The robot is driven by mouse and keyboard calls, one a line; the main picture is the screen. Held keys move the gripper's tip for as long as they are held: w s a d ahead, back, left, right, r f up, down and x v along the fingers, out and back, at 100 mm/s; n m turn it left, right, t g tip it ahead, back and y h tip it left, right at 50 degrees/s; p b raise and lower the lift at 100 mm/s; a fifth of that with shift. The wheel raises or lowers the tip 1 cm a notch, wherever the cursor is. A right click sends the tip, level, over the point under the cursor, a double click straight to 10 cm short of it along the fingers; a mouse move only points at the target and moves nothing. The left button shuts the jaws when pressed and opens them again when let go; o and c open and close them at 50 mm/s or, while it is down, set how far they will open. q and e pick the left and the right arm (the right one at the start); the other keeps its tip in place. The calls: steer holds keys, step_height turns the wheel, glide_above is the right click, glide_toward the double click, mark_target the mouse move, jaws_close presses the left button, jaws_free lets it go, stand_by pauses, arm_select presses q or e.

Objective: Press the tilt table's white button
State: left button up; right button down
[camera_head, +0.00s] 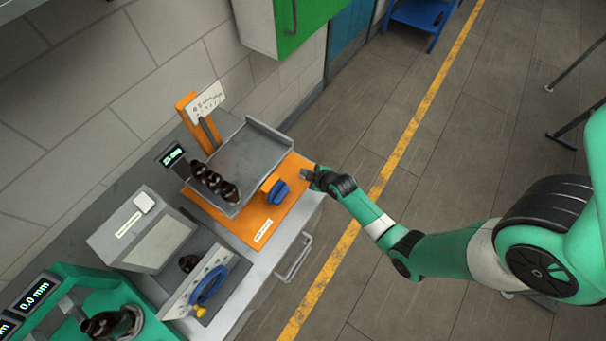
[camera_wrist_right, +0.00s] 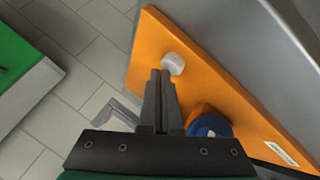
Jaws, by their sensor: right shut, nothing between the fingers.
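The tilt table has an orange base (camera_head: 247,226) and a grey tray (camera_head: 250,155) that appears tilted. The white button (camera_wrist_right: 173,63) sits on the orange base near its edge in the right wrist view. In the head view I cannot make it out beside my gripper. My right gripper (camera_head: 308,174) is at the right corner of the base, shut and empty. In the right wrist view its fingertips (camera_wrist_right: 161,73) are right beside the button; I cannot tell whether they touch it. Several dark amber bottles (camera_head: 213,183) lie in a row on the tray. My left gripper is not in view.
A blue knob (camera_head: 278,192) on an orange mount stands on the base near my gripper; it also shows in the right wrist view (camera_wrist_right: 209,127). A small display (camera_head: 172,155) is behind. Another grey device with a blue handle (camera_head: 208,286) is nearer. Open floor lies right.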

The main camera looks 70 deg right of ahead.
steer(key=shift+f, duration=0.3)
steer(key=shift+r, duration=0.1)
stand_by(0.3)
steer(key=shift+r+p, duration=0.7)
steer(key=shift+r, duration=0.15)
step_height(320, 180, up, 5)
steer(key=p, duration=0.5)
steer(key=shift+a, duration=0.1)
stand_by(0.4)
